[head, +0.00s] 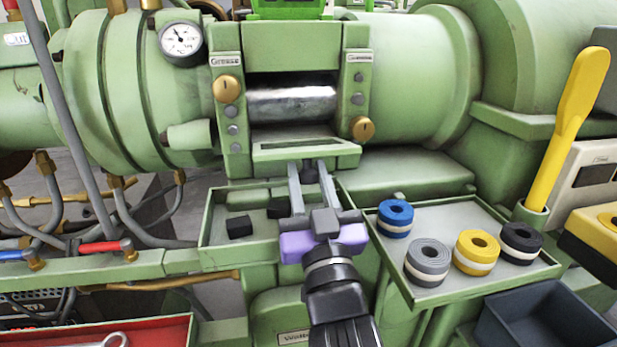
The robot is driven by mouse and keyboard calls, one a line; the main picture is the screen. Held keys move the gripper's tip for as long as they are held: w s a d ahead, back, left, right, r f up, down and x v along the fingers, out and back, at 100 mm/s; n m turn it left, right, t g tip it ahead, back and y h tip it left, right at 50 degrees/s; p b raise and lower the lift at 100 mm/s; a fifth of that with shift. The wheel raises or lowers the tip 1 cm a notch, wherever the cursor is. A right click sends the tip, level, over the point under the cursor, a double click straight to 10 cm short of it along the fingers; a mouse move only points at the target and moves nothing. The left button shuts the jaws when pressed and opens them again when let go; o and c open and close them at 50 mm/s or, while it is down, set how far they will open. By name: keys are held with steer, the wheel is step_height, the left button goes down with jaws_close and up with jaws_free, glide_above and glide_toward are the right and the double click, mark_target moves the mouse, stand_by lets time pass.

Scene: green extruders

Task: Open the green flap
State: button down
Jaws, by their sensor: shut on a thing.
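The green flap (300,150) is a slanted green panel with a pale strip. It sits at the lower front of the machine's opening, below a shiny metal roller (291,102). My gripper (309,167) reaches up from below, with its two grey fingers at the flap's lower edge. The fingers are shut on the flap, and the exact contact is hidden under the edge. The opening above the flap is uncovered, between two green side posts with brass knobs.
A green tray (210,225) with black blocks lies below my gripper on the left. A tray (430,292) at right holds blue, grey, yellow and black rolls. A yellow paddle (578,110) stands upright in a holder, and a dark bin (550,322) is at bottom right.

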steer(key=shift+w+f, duration=0.1)
steer(key=shift+f, duration=0.2)
steer(key=c, duration=1.1)
jaws_free()
steer(key=shift+r, duration=0.15)
steer(key=v, duration=0.6)
steer(key=shift+b, duration=0.35)
steer(key=shift+v, duration=0.95)
